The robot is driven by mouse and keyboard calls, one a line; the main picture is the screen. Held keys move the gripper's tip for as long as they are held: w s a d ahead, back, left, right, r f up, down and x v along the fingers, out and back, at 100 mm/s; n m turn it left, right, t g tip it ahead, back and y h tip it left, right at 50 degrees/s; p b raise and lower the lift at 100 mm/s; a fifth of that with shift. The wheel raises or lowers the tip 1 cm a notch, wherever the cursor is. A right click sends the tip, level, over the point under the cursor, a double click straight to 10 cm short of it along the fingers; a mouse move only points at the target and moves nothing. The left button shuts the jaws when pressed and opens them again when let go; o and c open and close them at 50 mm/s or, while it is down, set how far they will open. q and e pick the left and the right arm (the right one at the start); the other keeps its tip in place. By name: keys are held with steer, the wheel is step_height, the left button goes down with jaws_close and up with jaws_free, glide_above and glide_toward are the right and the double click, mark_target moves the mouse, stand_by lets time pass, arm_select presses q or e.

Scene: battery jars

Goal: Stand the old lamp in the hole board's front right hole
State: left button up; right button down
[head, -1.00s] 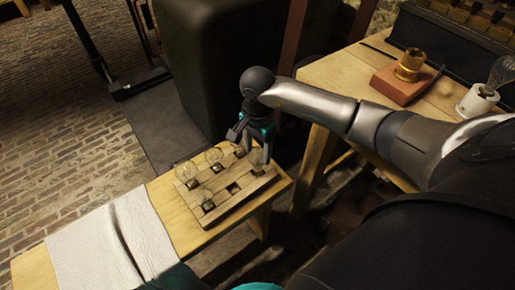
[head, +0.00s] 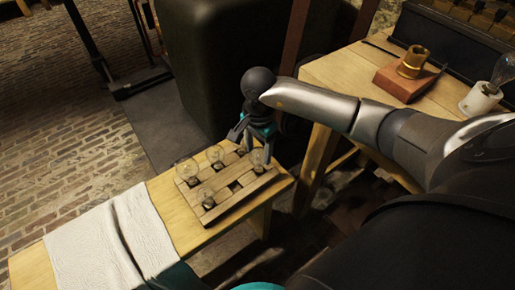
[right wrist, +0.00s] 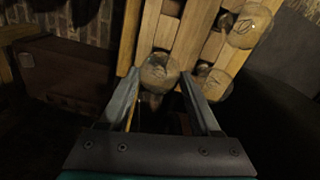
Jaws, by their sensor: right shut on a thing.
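The hole board (head: 222,207) is a slatted wooden block on a narrow wooden bench. Several clear glass lamps stand in it, one at its left end (head: 187,172), one at the back (head: 215,155) and one near the front edge (head: 206,196). A dark square hole (head: 235,185) right of the front lamp is empty. My right gripper (head: 259,150) is over the board's right end, pointing down, shut on a lamp (head: 258,162). In the right wrist view, this lamp's glass (right wrist: 159,73) is between the fingertips. Its base is hidden, so I cannot tell whether it is seated. My left gripper is out of view.
A white cloth (head: 90,250) lies on the bench (head: 180,215) left of the board. A second table (head: 340,75) at right holds a brass socket on a red-brown block (head: 407,82) and a lamp in a white holder (head: 480,98). A dark green cabinet (head: 225,60) stands behind.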

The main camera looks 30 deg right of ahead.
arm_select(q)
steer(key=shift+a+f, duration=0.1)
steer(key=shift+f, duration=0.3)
arm_select(e)
steer(key=shift+s+a+f, duration=0.2)
steer(key=shift+a+f, duration=0.05)
steer(key=shift+f, duration=0.25)
jaws_free()
steer(key=shift+d, duration=0.1)
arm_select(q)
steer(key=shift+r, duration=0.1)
arm_select(e)
steer(key=shift+r, duration=0.1)
steer(key=shift+d+r+p, duration=0.25)
steer(key=shift+r+p, duration=0.05)
steer(key=shift+r, duration=0.2)
step_height(320, 180, up, 6)
steer(key=p, duration=0.4)
steer(key=shift+w, duration=0.15)
steer(key=shift+a+r+p, duration=0.2)
steer(key=shift+r+p, duration=0.5)
steer(key=shift+p, duration=0.05)
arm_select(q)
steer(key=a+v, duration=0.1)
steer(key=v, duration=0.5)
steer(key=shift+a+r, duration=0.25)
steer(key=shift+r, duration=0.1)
